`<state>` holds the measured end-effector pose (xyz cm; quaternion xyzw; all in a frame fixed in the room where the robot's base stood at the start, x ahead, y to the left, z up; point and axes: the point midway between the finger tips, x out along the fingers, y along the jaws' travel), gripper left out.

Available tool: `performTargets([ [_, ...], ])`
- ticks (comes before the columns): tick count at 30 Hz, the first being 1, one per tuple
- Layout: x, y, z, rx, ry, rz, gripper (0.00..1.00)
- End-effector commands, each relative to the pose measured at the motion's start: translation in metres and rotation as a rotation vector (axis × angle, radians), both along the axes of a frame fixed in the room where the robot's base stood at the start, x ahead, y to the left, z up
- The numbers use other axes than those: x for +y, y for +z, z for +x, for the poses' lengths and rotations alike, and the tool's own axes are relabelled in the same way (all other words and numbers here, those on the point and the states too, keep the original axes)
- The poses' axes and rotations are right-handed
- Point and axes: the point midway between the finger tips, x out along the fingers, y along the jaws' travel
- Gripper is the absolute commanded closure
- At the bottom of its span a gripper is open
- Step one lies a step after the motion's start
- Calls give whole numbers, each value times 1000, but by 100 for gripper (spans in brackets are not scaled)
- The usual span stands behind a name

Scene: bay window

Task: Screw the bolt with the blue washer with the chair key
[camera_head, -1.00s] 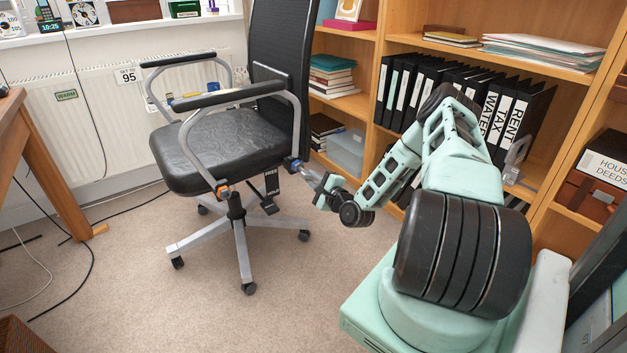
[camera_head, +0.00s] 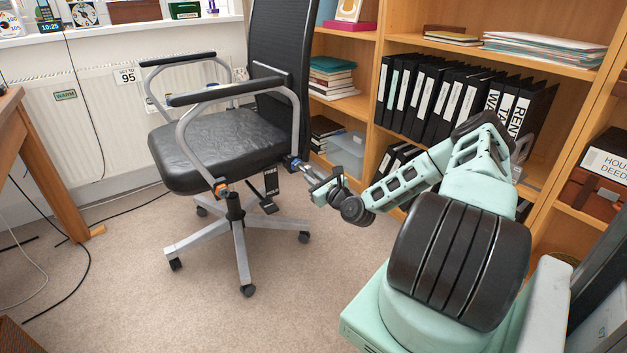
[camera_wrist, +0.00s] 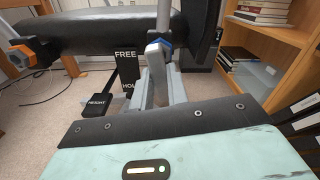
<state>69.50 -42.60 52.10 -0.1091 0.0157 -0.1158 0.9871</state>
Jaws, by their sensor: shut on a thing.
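The black office chair (camera_head: 215,148) has a bolt with a blue washer (camera_head: 291,164) at the near right end of its armrest frame, and an orange washer (camera_head: 221,189) marks another bolt further left. My gripper (camera_head: 314,180) is just right of the blue washer and is shut on the grey chair key (camera_wrist: 157,62). In the wrist view the key points away toward the blue washer (camera_wrist: 168,46) and partly covers it. The key tip looks in line with the bolt; I cannot tell whether it is seated. The orange washer is at the left edge there (camera_wrist: 22,54).
Below the seat hang a FREE/HOLD tag (camera_wrist: 126,65) and a HEIGHT lever (camera_wrist: 97,107). A bookshelf (camera_head: 372,90) with black binders stands behind my arm. A desk leg (camera_head: 62,185) and cables are at left. Carpet in front of the chair is clear.

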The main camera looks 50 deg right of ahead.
Motion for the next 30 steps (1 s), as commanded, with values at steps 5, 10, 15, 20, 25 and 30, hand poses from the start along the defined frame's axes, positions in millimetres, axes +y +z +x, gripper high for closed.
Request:
performTargets([
  [5, 0, -1, 0, -36, -3, 132, 100],
  [10, 0, -1, 0, -24, -2, 88, 100],
  [15, 0, -2, -1, -5, -2, 9, 100],
  [20, 1, -2, -7, -5, -3, 11, 100],
  [25, 3, -1, -16, -7, -3, 12, 100],
  [30, 5, -1, -26, -6, -4, 13, 100],
])
